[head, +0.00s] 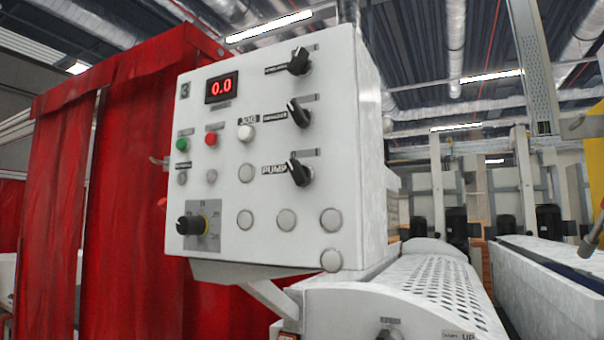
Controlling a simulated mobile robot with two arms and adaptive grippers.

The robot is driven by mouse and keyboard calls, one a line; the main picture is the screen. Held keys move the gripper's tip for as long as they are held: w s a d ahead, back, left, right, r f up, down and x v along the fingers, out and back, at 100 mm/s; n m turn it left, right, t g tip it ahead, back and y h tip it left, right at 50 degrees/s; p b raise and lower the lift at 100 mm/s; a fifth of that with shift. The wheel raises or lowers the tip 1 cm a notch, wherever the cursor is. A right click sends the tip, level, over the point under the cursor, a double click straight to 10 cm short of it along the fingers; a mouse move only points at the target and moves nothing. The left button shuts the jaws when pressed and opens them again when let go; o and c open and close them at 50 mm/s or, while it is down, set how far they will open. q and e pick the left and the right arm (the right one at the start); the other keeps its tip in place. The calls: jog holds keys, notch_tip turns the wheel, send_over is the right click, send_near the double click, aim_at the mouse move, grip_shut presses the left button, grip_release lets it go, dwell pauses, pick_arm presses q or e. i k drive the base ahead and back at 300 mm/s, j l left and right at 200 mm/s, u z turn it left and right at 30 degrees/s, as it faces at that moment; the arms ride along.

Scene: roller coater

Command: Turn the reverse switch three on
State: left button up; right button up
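A white control panel (262,165) marked 3 fills the middle of the head view, its front facing me at a slant. Three black rotary switches stand in a column on its right side: a top switch (299,62), a middle switch (299,114) and a lower switch (299,173) labelled PUMP. The labels by the top and middle switches are too small to read surely, so I cannot tell which is the reverse switch. The middle and lower pointers lean up and left. Neither gripper is plainly in view.
The panel also has a red 0.0 display (222,88), a green button (182,144), a red button (211,139) and a dial (192,225). Red curtains (130,190) hang left. A perforated machine cover (425,290) lies below right. A yellow-and-grey part is cut off at the right edge.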

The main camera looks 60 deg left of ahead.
aim_at(301, 117)
jog(key=u, duration=1.95)
